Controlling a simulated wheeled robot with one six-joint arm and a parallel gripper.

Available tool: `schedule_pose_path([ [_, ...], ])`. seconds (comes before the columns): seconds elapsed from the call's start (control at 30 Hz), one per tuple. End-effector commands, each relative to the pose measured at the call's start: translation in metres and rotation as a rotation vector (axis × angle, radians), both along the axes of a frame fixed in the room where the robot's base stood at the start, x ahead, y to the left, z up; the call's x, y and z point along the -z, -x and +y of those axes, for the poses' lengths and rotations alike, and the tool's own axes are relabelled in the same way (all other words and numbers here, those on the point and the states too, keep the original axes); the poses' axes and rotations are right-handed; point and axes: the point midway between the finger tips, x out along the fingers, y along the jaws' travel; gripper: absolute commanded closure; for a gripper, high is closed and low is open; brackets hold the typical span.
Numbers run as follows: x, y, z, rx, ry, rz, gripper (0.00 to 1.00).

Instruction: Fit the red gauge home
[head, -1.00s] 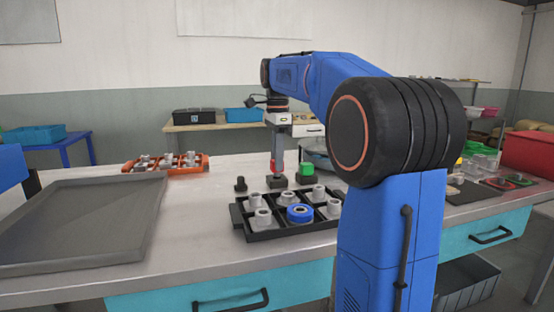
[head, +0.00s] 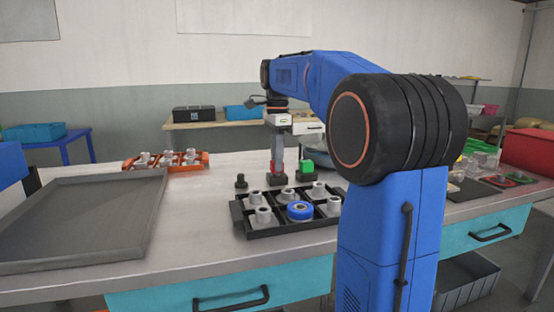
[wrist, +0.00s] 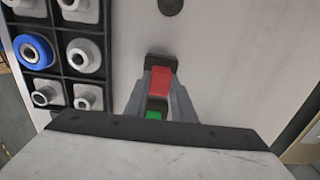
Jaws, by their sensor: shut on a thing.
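The red gauge (wrist: 160,82) is a small red block between my jaws. My gripper (head: 277,172) points straight down and is shut on it, and the jaws (wrist: 160,92) flank it in the wrist view. A dark block (head: 277,180) lies directly below the gauge on the table, and its dark edge shows in the wrist view (wrist: 161,61). I cannot tell whether the gauge is fully down in it. A green block (head: 307,167) stands on a similar dark base to the right; in the wrist view it is mostly hidden (wrist: 154,115).
A black compartment tray (head: 262,232) with grey fittings and a blue ring (head: 300,211) is in front. A small black knob (head: 240,182) stands left of the gripper. An orange tray (head: 130,164) is farther back, and a large grey tray (head: 80,225) lies left.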

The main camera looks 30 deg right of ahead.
Motion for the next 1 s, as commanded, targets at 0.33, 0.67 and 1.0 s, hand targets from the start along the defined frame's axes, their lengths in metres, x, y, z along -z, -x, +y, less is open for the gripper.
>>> schedule_pose_path([
  [0.33,0.0041,0.0003,0.0001,0.0,0.0,0.001,1.0],
  [0.67,0.007,0.0004,0.0001,0.0,0.0,0.001,1.0],
  [1.0,0.0071,0.0003,0.0001,0.0,0.0,0.001,1.0],
])
